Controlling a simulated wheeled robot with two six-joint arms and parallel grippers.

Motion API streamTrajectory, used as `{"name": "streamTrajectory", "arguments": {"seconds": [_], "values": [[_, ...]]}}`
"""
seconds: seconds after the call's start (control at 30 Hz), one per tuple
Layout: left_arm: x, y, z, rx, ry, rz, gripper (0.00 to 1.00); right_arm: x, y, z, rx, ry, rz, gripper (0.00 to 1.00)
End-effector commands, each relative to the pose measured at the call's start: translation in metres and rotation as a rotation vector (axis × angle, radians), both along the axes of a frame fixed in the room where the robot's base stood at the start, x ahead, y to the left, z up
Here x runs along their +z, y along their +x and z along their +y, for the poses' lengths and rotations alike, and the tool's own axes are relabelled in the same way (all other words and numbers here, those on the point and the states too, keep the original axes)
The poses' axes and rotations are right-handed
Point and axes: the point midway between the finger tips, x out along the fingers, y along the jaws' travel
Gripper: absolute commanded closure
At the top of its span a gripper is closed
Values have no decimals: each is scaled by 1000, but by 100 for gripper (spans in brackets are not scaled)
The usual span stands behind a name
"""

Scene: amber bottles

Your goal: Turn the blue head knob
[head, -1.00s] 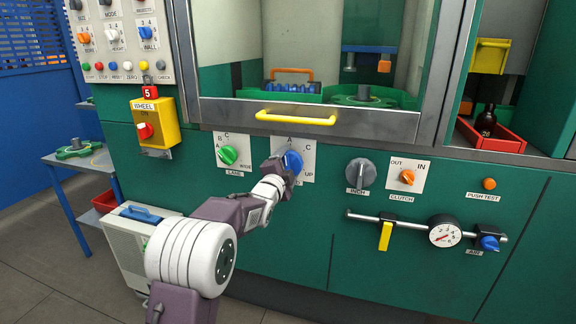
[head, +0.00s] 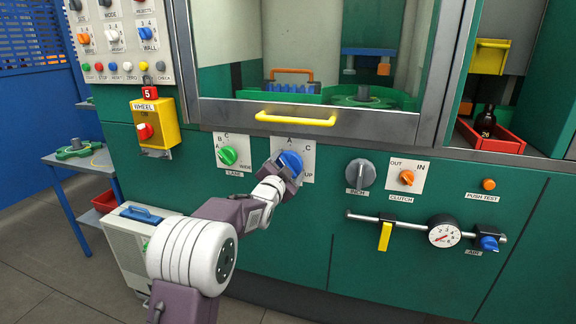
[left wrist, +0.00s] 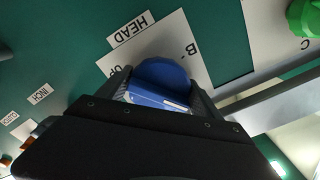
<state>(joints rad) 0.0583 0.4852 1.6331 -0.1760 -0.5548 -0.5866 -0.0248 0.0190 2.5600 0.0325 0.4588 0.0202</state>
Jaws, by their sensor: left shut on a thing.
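The blue head knob (head: 291,161) sits on a white plate (head: 307,152) on the green machine front, with the letters A and C and the word UP showing in the head view. My left gripper (head: 286,168) is shut on the knob from the lower left and hides part of the plate. In the left wrist view the blue knob (left wrist: 162,78) lies between the two fingers of the left gripper (left wrist: 160,92). The HEAD label and the letter B show beside it there. My right gripper is not in view.
The green lane knob (head: 228,155) is just left, and the grey inch knob (head: 361,173) is to the right. A yellow handle (head: 295,118) juts out above. A rail with a gauge (head: 444,235) sits lower right.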

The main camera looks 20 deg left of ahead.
Motion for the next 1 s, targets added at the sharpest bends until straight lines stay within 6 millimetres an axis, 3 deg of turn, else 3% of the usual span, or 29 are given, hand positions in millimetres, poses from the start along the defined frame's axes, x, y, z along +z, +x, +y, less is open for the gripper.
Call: {"name": "streamTrajectory", "arguments": {"seconds": [1.0], "values": [[-1,0,-4,1,-939,35,66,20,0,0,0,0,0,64]]}}
